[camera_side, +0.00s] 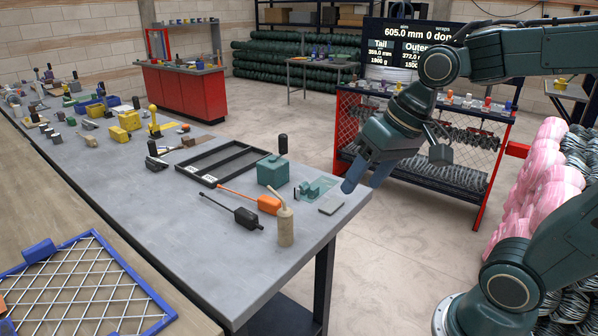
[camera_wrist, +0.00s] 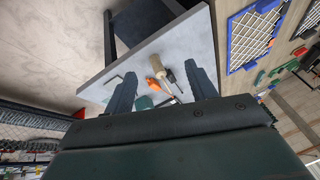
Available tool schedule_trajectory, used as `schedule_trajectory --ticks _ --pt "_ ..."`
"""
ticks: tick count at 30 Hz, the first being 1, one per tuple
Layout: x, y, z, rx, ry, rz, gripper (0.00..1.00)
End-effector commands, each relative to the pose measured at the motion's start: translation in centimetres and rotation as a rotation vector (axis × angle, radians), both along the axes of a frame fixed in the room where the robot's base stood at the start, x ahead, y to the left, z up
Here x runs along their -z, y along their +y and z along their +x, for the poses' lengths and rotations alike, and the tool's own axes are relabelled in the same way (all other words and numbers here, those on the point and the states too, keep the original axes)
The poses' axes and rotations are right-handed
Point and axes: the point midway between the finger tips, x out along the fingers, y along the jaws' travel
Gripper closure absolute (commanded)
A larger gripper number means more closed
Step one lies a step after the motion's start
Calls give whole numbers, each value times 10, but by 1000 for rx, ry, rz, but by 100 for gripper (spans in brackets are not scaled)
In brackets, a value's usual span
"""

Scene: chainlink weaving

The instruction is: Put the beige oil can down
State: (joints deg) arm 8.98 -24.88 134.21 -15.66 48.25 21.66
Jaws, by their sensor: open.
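The beige oil can (camera_side: 285,226) stands upright on the grey workbench (camera_side: 310,262) near its front right corner, its thin spout pointing up and left. In the wrist view the can (camera_wrist: 157,66) shows between the two fingers, beyond their tips. My gripper (camera_side: 367,178) hangs above and to the right of the can, near the bench's right edge. It is open and empty, and apart from the can. In the wrist view my gripper's fingers (camera_wrist: 165,83) are spread wide.
Beside the can lie an orange and black tool (camera_side: 262,202), a black-handled tool (camera_side: 247,217), a small grey plate (camera_side: 331,205) and a green block with a black knob (camera_side: 273,170). A black frame tray (camera_side: 222,162) lies behind. A blue-edged mesh panel (camera_side: 85,290) lies at front left.

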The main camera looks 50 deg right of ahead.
Motion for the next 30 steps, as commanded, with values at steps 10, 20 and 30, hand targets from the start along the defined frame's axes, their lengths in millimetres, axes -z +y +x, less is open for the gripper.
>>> schedule_trajectory --ticks 10,20,30 --pt "-1 -9 -61 -195 -98 -202 44" --pt "2 -14 -73 -239 -115 -247 44" --pt "2 -13 -73 -237 -115 -247 44"
